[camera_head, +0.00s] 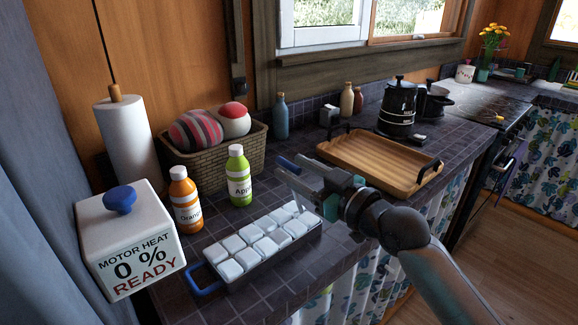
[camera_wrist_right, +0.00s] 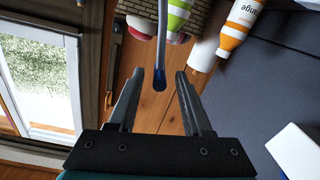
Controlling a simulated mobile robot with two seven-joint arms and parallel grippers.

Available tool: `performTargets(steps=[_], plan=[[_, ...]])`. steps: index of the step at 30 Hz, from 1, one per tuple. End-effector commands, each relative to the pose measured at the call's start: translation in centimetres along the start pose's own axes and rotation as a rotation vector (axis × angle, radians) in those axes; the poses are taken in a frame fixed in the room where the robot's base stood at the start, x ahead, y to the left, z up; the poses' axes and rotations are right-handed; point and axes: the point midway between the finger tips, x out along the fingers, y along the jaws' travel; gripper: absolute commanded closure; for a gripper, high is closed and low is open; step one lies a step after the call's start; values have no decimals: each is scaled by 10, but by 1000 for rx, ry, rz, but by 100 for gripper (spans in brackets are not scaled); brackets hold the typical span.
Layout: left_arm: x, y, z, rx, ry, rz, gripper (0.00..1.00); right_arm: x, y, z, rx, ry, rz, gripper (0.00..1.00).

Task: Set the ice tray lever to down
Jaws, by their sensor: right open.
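The ice tray (camera_head: 268,269), dark with white ice cubes, lies on the tiled counter with a blue loop handle (camera_head: 204,290) at its near left end. A lever with a blue tip (camera_head: 288,163) sticks up above the tray; its lower part is hard to make out behind my gripper. My right gripper (camera_head: 285,180) is open over the tray's far right end, close to the lever tip. In the right wrist view the lever's grey rod and blue tip (camera_wrist_right: 160,78) appear between the spread fingers; contact cannot be told. My left gripper is not in view.
Orange (camera_head: 185,200) and green (camera_head: 239,175) bottles, a wicker basket (camera_head: 222,165) and a white motor heat box (camera_head: 130,240) stand left and behind. A wooden tray (camera_head: 375,160) lies to the right, with a black kettle (camera_head: 397,108) behind it.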

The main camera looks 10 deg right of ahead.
Motion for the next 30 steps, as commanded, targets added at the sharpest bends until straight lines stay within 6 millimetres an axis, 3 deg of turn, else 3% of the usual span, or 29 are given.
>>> performTargets(steps=[6, 17, 30], plan=[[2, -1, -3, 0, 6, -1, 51, 20, 0, 0, 1, 1, 1, 51], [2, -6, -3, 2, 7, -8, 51, 23, 0, 0, -1, 0, 1, 51], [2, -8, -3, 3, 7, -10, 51, 23, 1, 0, 0, 0, 1, 100]])
